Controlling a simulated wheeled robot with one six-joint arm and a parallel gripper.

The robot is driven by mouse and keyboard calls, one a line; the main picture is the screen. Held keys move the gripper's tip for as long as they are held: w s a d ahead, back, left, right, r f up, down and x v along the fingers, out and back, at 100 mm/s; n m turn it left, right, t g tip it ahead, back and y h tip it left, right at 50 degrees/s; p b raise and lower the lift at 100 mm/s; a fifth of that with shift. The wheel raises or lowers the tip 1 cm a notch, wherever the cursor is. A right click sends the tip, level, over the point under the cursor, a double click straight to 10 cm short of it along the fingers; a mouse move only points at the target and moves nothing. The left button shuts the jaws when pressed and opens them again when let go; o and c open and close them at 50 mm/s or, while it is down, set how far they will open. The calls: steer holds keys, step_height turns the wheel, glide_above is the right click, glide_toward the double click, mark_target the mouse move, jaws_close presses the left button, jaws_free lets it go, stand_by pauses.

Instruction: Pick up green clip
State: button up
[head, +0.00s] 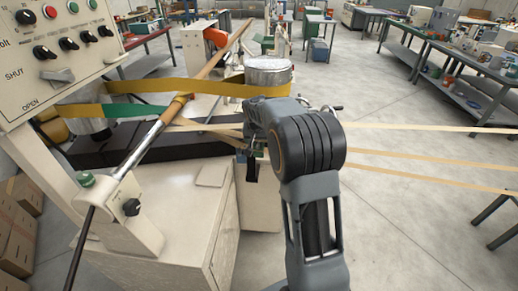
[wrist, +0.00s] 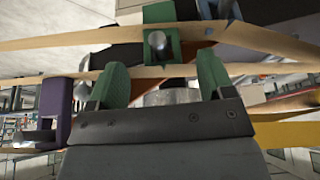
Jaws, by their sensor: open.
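In the wrist view the green clip (wrist: 160,45) is upper centre, with a round metal pin or bolt end on its face and tan strips running beside it. My gripper (wrist: 161,74) is open, its two green-padded fingers apart at left and right, just below the clip in the picture. The space between the fingers shows no held object. Whether the fingers touch the clip cannot be told. In the head view my arm hides most of the area around the gripper and clip.
Tan strips (head: 430,160) stretch right in the head view. A yellow belt (head: 190,88), metal drum (head: 268,74), slanted rod (head: 150,135) and control panel (head: 60,45) are near.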

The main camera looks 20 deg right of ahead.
mark_target(258, 143)
steer(key=shift+p+x, duration=0.85)
steer(key=shift+x, duration=2.15)
steer(key=shift+s+a, duration=0.1)
steer(key=shift+a, duration=0.05)
steer(key=c, duration=1)
steer(key=shift+r+b, duration=0.1)
steer(key=shift+b, duration=0.25)
